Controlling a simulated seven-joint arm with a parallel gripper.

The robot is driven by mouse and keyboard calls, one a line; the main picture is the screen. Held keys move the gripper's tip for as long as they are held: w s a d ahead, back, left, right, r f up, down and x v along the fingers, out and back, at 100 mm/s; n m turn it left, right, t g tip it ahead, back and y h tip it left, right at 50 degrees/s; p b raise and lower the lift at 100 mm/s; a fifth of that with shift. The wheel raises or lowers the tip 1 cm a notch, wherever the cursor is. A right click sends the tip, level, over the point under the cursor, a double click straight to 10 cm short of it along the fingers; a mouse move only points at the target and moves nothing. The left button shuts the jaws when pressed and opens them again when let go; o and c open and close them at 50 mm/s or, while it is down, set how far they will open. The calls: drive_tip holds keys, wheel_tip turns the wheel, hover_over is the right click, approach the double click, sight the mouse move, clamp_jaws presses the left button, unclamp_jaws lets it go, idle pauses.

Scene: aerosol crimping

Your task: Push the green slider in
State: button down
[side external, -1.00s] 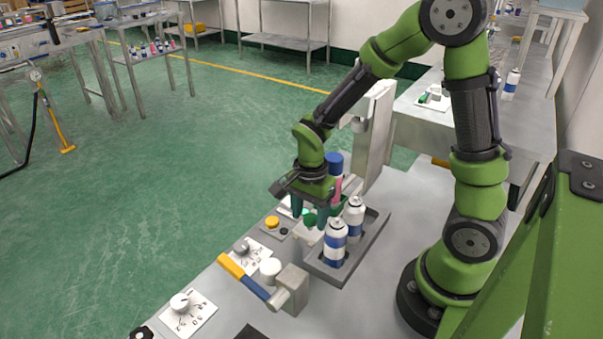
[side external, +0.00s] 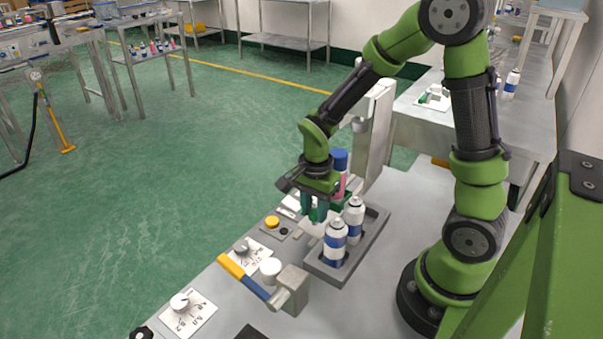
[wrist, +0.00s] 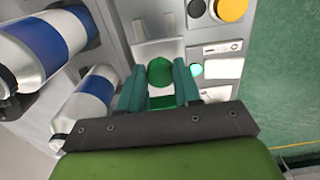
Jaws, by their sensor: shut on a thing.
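The green slider knob (wrist: 160,72) shows in the wrist view between the two green fingers of my gripper (wrist: 160,85). My gripper is shut on the knob, with a finger on each side of it. In the side view my gripper (side external: 313,212) points down beside the tray, and its fingers mostly hide the knob. A pale slider block (side external: 312,228) shows just below the fingertips, and in the wrist view a light grey bracket (wrist: 158,45) lies beyond the knob.
White and blue cans (side external: 335,243) stand in a grey tray (side external: 325,272) close beside my gripper. A yellow button (side external: 272,221), a dial panel (side external: 250,252) and a yellow-and-blue lever (side external: 246,278) lie toward the front left.

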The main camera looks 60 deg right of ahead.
drive_tip(key=d, duration=1)
drive_tip(key=shift+d, duration=0.35)
drive_tip(key=c, duration=0.8)
unclamp_jaws()
drive_tip(key=shift+a, duration=0.1)
drive_tip(key=shift+r, duration=0.5)
wheel_tip(320, 180, up, 16)
